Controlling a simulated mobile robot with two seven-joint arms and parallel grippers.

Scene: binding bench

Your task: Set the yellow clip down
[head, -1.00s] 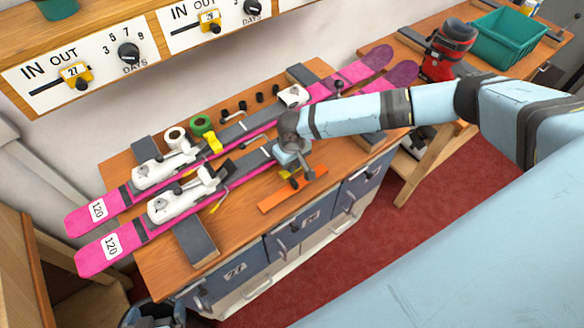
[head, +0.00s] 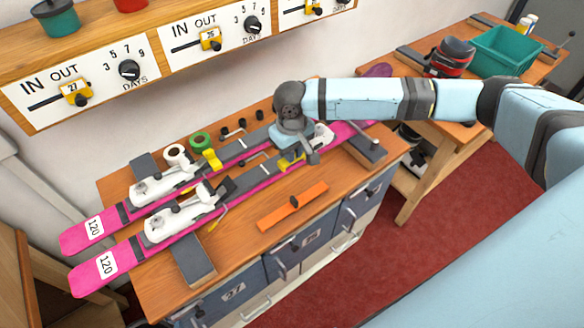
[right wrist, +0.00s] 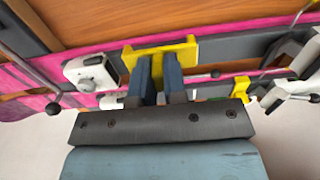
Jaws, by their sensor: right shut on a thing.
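My right gripper (head: 298,152) is shut on a yellow clip (head: 291,161), over the front pink ski on the bench. In the right wrist view the same yellow clip (right wrist: 185,50) sits across the fingertips of the right gripper (right wrist: 161,75), with the skis behind it. I cannot tell whether the clip touches the ski. A second yellow clip (head: 211,160) is on the rear ski, left of the gripper. My left gripper is not in view.
Two pink skis with white bindings (head: 180,217) lie across the wooden bench (head: 245,232). An orange bar (head: 278,213) lies near the front edge. Tape rolls (head: 201,141) stand behind. Bare wood surrounds the bar.

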